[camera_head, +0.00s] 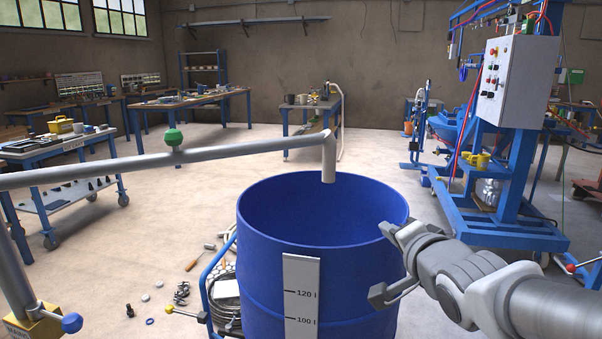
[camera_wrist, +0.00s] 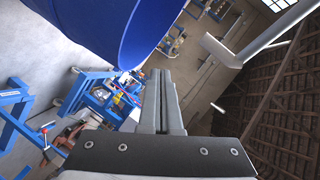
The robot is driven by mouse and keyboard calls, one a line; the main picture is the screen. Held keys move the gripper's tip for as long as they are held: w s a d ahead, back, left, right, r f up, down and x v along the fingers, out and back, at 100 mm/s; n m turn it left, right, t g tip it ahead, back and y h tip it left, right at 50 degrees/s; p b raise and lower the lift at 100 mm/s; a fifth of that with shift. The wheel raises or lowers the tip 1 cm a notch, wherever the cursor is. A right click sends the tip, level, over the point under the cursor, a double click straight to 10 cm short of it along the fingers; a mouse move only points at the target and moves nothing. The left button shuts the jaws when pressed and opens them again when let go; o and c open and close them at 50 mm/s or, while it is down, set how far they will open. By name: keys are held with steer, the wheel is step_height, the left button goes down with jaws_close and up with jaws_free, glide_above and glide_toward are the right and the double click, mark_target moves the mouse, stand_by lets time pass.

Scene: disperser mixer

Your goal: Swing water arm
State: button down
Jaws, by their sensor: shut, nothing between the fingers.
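The water arm (camera_head: 240,151) is a long grey pipe reaching from the left edge of the head view. A green knob (camera_head: 173,138) sits on top of it. Its downturned spout (camera_head: 328,160) is over the open top of the blue drum (camera_head: 265,265). In the wrist view, part of a grey pipe (camera_wrist: 275,30) shows at the upper right. My gripper (camera_head: 391,262) is at the drum's right side in the head view, apart from the pipe. In the wrist view my gripper's fingers (camera_wrist: 160,75) are together and empty, with the drum (camera_wrist: 105,25) at upper left.
A blue machine frame with a control box (camera_head: 513,82) stands at the right. A wheeled bench (camera_head: 60,150) is at the left. Small parts and a blue-handled valve (camera_head: 71,322) are at the lower left. Open floor (camera_head: 150,220) lies left of the drum.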

step_height(320, 180, up, 3)
steer(key=w+a+m+t+y, duration=0.2)
steer(key=y, duration=0.1)
steer(key=m+b, duration=0.1)
steer(key=b, duration=0.1)
glide_toward(333, 172)
steer(key=shift+t+y, duration=0.4)
steer(key=x, duration=0.4)
steer(key=f+x, duration=0.1)
steer(key=x, duration=0.2)
steer(key=shift+d, duration=0.2)
steer(key=shift+w+r, duration=0.1)
steer(key=shift+w, duration=0.2)
steer(key=w+a+n+g+y+p, duration=0.1)
steer(key=w+a+y+p, duration=0.1)
steer(key=w, duration=0.5)
steer(key=w+a+n+y+p, duration=0.2)
steer(key=w+a+p, duration=0.3)
steer(key=w+p, duration=0.2)
steer(key=shift+w+a+g+y, duration=0.15)
steer(key=shift+w+g+y, duration=0.1)
steer(key=shift+g+y, duration=0.15)
